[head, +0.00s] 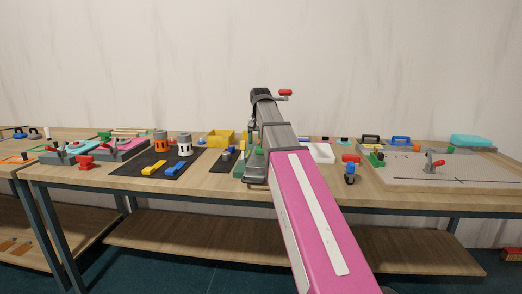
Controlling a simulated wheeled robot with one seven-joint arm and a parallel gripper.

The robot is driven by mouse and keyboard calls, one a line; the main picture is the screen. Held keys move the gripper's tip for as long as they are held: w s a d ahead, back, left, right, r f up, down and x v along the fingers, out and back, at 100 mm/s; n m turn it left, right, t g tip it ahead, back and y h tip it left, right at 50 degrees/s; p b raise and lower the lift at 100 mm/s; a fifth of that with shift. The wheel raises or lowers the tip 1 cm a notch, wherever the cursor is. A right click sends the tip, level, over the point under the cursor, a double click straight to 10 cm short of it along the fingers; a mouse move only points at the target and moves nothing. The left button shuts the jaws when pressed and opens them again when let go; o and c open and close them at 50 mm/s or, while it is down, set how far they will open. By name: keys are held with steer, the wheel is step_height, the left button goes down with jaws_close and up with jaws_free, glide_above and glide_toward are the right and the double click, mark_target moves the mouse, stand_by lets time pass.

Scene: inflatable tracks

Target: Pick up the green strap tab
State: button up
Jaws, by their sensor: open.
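Several small green pieces show in the head view, and I cannot tell for sure which is the green strap tab. A green block (377,159) stands at the left edge of the grey board on the right. Another green piece (104,136) lies at the back left, and dark green parts (239,171) show beside my arm. My arm rises from the bottom and its far end is above the table. My gripper (285,93), small and red-tipped there, is open, high above and apart from all the green pieces. My arm hides part of the table's middle.
A long wooden table (70,179) carries a black mat (130,169) with blue and yellow pieces, a yellow bin (220,139), a white tray (320,152) and a grey board (475,173). Clamps with red handles stand at the left. Above the table is free room.

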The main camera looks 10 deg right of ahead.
mark_target(260, 148)
step_height(260, 148, down, 3)
steer(key=shift+f, duration=0.2)
steer(key=c, duration=1.1)
steer(key=shift+r, duration=0.15)
